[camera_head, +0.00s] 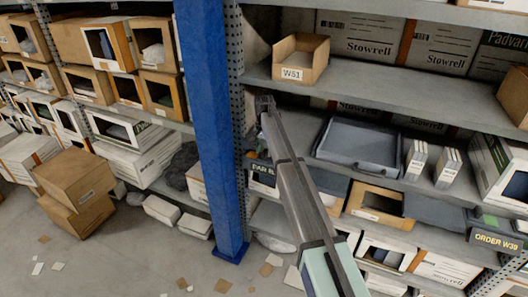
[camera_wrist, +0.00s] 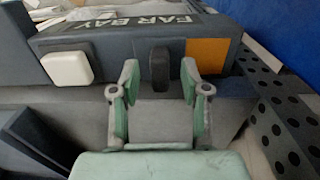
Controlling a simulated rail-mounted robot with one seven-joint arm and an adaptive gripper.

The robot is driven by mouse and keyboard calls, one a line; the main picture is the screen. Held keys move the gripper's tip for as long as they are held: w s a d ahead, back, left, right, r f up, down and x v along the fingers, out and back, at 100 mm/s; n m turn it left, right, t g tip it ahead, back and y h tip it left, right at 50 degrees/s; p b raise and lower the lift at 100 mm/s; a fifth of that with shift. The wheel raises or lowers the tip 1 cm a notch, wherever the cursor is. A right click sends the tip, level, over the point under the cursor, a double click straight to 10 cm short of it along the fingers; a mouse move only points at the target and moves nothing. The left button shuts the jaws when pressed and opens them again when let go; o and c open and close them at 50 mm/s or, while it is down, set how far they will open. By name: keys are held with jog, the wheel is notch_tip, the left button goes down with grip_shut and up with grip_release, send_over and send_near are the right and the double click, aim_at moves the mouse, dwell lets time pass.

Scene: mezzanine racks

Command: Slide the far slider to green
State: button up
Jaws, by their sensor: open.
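A dark grey unit (camera_wrist: 112,62) spans the top of the wrist view, with a label reading FAR BAY (camera_wrist: 150,22) on its top. Its front carries a dark upright knob (camera_wrist: 160,66), a raised white square piece (camera_wrist: 68,66) to the left and an orange patch (camera_wrist: 210,54) to the right. No green patch shows on the visible front. My gripper (camera_wrist: 159,78) is open, one finger on each side of the knob; I cannot tell whether either touches it. In the head view, a partly hidden FAR BAY label (camera_head: 262,170) shows behind my arm.
A blue post (camera_head: 208,120) stands left of my arm, and a perforated upright (camera_wrist: 290,130) is close at right in the wrist view. A grey tray (camera_head: 358,143) and small white boxes (camera_head: 447,168) sit on the shelf at right. Stacked cartons (camera_head: 75,185) stand on the floor at left.

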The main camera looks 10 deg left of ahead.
aim_at(251, 155)
jog(key=shift+f, duration=0.7)
grip_shut()
jog(key=a, duration=0.2)
jog(key=w+a, duration=0.2)
jog(key=a, duration=0.1)
jog(key=shift+a, duration=0.35)
grip_release()
jog(key=shift+a, duration=0.1)
jog(key=shift+r, duration=0.1)
notch_tip(251, 155, up, 12)
